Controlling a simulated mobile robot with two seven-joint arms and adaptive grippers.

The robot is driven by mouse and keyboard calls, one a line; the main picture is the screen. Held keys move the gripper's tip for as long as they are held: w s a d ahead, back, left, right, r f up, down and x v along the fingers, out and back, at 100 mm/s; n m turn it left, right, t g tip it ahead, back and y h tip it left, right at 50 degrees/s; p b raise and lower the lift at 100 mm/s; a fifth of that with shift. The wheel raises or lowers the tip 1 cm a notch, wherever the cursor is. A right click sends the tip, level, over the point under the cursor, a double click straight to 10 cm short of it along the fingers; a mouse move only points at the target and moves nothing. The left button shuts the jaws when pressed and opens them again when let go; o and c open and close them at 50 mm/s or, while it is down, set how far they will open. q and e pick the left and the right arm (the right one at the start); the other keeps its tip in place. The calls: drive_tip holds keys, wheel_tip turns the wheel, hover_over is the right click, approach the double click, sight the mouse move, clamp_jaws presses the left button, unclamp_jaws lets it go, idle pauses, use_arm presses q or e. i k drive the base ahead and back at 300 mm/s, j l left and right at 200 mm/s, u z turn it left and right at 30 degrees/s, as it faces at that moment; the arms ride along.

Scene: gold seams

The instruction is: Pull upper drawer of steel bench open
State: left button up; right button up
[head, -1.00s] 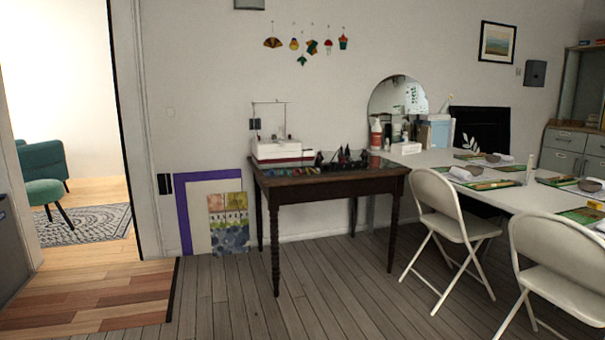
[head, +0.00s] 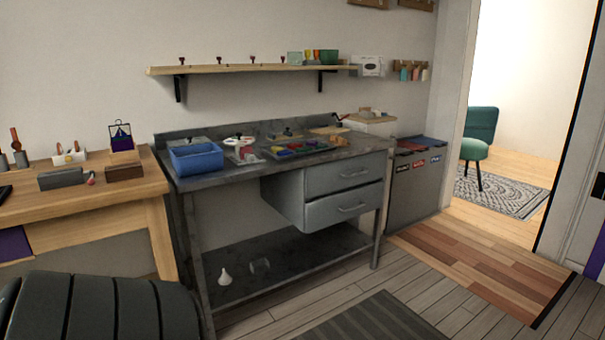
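The steel bench (head: 225,178) stands against the wall in the middle of the head view. Its drawer unit hangs under the right half of the top. The upper drawer (head: 345,173) has a bar handle and looks shut, with its front about level with the lower drawer (head: 343,205). Neither of my grippers shows in the head view.
A blue bin (head: 196,159) and tools lie on the bench top. A wooden table (head: 85,205) stands at left, a dark ribbed seat (head: 90,308) in the near left corner. A grey cabinet (head: 413,192) adjoins the bench. Floor before the drawers is clear, with a mat (head: 370,320).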

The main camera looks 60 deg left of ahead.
sight(327, 176)
drive_tip(key=u, duration=1.55)
drive_tip(key=i+l+z, duration=0.1)
drive_tip(key=i+l, duration=0.85)
drive_tip(key=i, duration=0.1)
